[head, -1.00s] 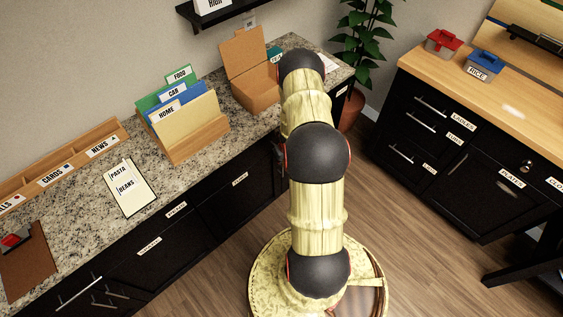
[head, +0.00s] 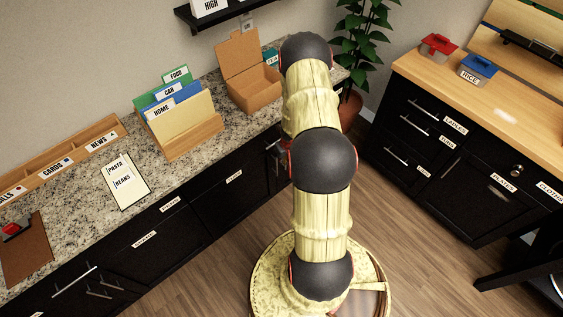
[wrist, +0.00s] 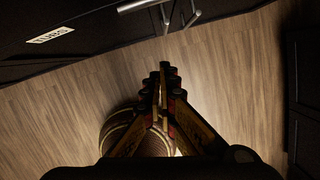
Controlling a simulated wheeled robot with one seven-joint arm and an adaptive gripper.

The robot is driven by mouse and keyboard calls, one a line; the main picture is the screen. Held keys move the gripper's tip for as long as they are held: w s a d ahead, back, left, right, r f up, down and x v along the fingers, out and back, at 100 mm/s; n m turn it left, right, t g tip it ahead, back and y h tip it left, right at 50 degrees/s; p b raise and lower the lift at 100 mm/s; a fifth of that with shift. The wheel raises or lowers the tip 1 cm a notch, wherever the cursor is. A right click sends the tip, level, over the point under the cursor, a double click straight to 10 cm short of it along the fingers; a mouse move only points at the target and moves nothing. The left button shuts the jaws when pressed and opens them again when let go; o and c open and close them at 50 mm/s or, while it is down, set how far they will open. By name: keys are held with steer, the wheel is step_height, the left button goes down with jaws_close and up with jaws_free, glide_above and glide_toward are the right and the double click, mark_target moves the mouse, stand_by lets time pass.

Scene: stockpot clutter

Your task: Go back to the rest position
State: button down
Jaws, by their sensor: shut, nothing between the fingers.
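My gripper (wrist: 164,72) shows in the wrist view with its fingers together and nothing between them. It points toward the wooden floor (wrist: 230,60) and the lower front of a black cabinet (wrist: 90,30) with metal handles and a label. In the head view my arm rises in the middle of the picture, and its upper links hide most of the gripper. No object is seen in its grasp.
The granite counter (head: 75,222) at left bears a folder holder (head: 195,140), an open cardboard box (head: 252,92) and a paper list (head: 125,182). A wood-topped cabinet (head: 450,108) stands right, with a plant (head: 362,45) behind. Floor between is clear.

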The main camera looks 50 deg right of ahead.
steer(key=shift+v, duration=1.1)
